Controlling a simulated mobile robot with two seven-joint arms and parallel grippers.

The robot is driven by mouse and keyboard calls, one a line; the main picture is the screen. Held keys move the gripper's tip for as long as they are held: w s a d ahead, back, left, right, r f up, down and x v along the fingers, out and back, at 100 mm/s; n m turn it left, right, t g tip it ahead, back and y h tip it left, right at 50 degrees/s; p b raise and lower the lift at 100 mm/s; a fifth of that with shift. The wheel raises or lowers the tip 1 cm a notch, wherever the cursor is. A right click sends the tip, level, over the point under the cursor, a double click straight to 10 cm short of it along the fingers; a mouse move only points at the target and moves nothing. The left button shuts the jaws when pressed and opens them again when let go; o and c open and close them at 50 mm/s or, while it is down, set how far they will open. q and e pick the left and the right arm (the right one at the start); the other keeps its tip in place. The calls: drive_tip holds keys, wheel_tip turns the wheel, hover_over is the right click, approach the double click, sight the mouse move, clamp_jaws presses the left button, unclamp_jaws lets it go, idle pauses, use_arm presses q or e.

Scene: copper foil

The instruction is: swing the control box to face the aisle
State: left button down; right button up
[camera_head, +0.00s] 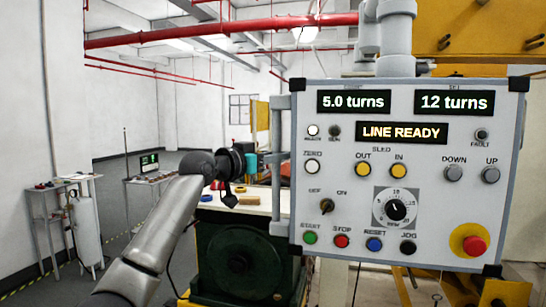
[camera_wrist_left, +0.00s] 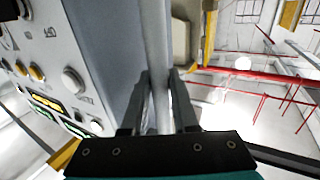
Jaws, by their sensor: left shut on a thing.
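The grey control box (camera_head: 362,160) hangs from a grey pipe, its panel of displays and buttons turned toward my head camera. A vertical bar handle (camera_head: 277,190) runs along its left edge. My left gripper (camera_head: 269,157) reaches it from the left. In the left wrist view the two dark fingers (camera_wrist_left: 163,103) of this gripper are shut on the bar (camera_wrist_left: 156,50), one on each side. The control box's panel (camera_wrist_left: 40,70) shows at the left there. My right gripper is not in view.
A dark green machine (camera_head: 245,262) stands below and left of the box. A red emergency button (camera_head: 474,245) sticks out at the panel's lower right. A small table (camera_head: 57,185) stands at the far left. Open floor lies left, behind my left arm.

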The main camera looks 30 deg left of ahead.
use_arm(q)
drive_tip(key=c, duration=0.8)
unclamp_jaws()
drive_tip(key=shift+d+f, duration=0.1)
drive_tip(key=shift+d, duration=0.15)
drive_tip(key=shift+c, duration=0.2)
drive_tip(key=shift+o, duration=0.8)
drive_tip(key=shift+a, duration=0.1)
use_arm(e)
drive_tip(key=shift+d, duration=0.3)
use_arm(q)
drive_tip(key=shift+s, duration=0.1)
drive_tip(key=s+a+b, duration=0.3)
drive_tip(key=s+b, duration=0.3)
drive_tip(key=s, duration=0.8)
drive_tip(key=shift+s+b, duration=0.4)
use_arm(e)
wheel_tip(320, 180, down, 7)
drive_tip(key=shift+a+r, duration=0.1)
